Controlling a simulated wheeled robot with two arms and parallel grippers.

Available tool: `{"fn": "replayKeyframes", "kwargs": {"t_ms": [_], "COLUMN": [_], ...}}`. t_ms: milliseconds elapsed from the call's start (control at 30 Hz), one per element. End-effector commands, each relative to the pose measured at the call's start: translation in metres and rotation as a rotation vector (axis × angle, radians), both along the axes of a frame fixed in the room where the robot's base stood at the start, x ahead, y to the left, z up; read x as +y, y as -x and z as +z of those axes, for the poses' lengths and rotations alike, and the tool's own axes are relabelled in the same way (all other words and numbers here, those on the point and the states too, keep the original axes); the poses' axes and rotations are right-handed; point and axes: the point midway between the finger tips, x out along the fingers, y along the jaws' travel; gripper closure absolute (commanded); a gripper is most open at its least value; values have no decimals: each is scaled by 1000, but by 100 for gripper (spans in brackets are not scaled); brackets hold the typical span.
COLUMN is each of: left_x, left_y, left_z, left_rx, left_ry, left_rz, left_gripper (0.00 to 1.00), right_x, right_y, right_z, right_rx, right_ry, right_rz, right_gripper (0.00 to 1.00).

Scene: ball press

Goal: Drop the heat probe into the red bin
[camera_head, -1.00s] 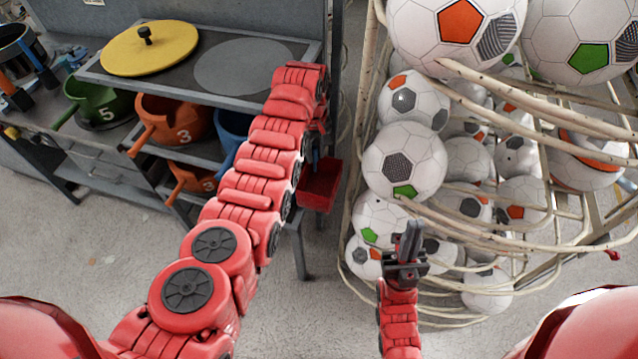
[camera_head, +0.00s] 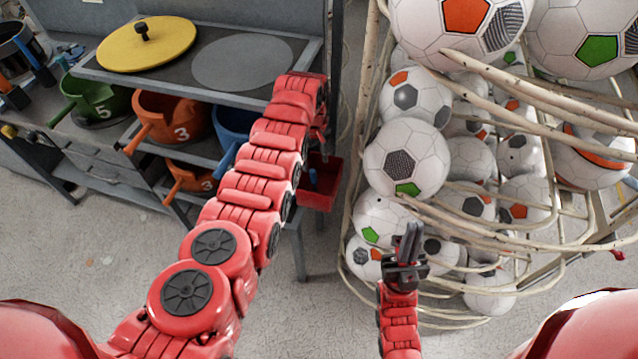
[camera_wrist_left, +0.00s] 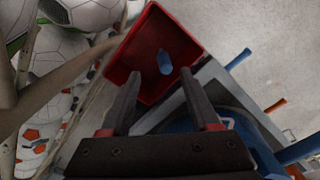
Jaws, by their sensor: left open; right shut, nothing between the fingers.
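The red bin (camera_head: 318,196) hangs at the right end of the grey bench, partly hidden behind my left arm. A small blue cylinder, which looks like the heat probe (camera_head: 313,178), shows within the bin's opening. In the left wrist view the probe (camera_wrist_left: 165,62) appears inside the red bin (camera_wrist_left: 122,58), apart from both fingers; I cannot tell whether it touches the floor of the bin. My left gripper (camera_wrist_left: 160,74) is open and empty above the bin. My right gripper (camera_head: 410,242) is shut and empty, pointing up in front of the ball rack.
A white rack (camera_head: 465,215) full of footballs stands close on the right. The bench (camera_head: 185,88) on the left carries a yellow lid (camera_head: 147,50). Orange pots (camera_head: 178,116), a green pot (camera_head: 97,100) and a blue pot (camera_head: 232,122) sit below it. Open floor lies in front.

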Motion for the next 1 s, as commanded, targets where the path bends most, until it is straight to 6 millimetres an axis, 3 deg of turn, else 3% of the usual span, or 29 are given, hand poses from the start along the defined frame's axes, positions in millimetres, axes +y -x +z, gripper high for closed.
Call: {"fn": "replayKeyframes", "kwargs": {"t_ms": [233,433,667,700,733,833,1000], "left_x": [0,0,2,2,0,1,1], "left_y": [-1,-1,-1,0,1,2,3], "left_z": [6,29,81,92,107,130,151], "left_rx": [-1,-8,-9,-5,-1,-1,1], "left_ry": [0,2,3,2,0,1,2], "left_rz": [0,0,0,-1,-2,-3,-2], "left_gripper": [38,38,38,38,38,38,38], "right_x": [0,0,0,0,0,0,0], "right_y": [0,0,0,0,0,0,0], "right_z": [-3,-11,-34,-32,-16,2,2], "right_rx": [0,0,0,0,1,-1,0], "right_ry": [0,0,0,0,0,0,0], "right_rz": [0,0,0,0,0,0,0], "right_gripper": [100,100,100,100,100,100,100]}}
